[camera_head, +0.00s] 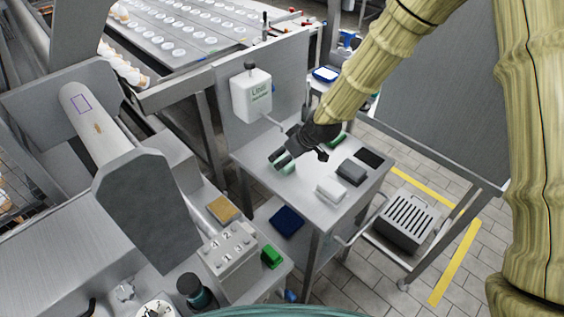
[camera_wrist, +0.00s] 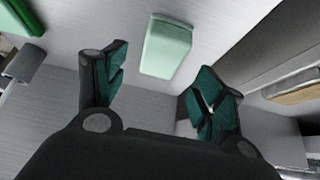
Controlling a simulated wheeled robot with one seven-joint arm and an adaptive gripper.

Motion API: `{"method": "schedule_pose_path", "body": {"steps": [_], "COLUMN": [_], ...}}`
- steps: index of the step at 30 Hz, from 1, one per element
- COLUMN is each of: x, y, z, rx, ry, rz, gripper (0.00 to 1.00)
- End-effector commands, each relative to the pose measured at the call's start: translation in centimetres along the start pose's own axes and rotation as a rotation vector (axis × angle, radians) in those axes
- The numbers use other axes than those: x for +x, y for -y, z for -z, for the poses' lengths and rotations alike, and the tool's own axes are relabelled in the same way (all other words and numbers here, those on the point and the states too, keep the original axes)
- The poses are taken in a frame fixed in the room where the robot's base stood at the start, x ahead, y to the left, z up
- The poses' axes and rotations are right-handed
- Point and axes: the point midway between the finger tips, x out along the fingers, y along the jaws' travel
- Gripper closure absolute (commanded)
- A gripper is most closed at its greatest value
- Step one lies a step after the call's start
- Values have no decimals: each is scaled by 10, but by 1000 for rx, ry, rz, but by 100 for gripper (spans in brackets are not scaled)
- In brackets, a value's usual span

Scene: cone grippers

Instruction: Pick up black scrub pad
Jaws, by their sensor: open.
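A flat black pad (camera_head: 370,157), which looks like the black scrub pad, lies at the right corner of the small metal table (camera_head: 305,205). A thicker dark grey block (camera_head: 352,172) lies beside it; I cannot tell for certain which one is the scrub pad. My gripper (camera_head: 287,157) is over the left part of the table, away from both. It is open and empty in the wrist view (camera_wrist: 160,85). A mint green block (camera_wrist: 166,46) shows just beyond its fingers there. The black pad cannot be made out in the wrist view.
A white block (camera_head: 330,191) lies near the table's front edge. A green item (camera_head: 337,140) lies behind, partly hidden by my gripper. A white dispenser (camera_head: 251,95) hangs on the panel at the left. A dark blue pad (camera_head: 287,221) lies on the lower shelf.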

Motion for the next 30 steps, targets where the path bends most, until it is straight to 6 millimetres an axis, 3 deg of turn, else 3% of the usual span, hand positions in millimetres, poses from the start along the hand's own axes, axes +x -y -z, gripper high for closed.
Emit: {"method": "schedule_pose_path", "body": {"steps": [9, 20, 27, 30], "x": [29, 36, 36, 36], "y": [0, 0, 0, 0], "z": [-6, -6, -6, -6], "rx": [0, 0, 0, 0], "ry": [1, 1, 1, 1], "rz": [1, 0, 0, 0], "gripper": [30, 30, 69, 69]}}
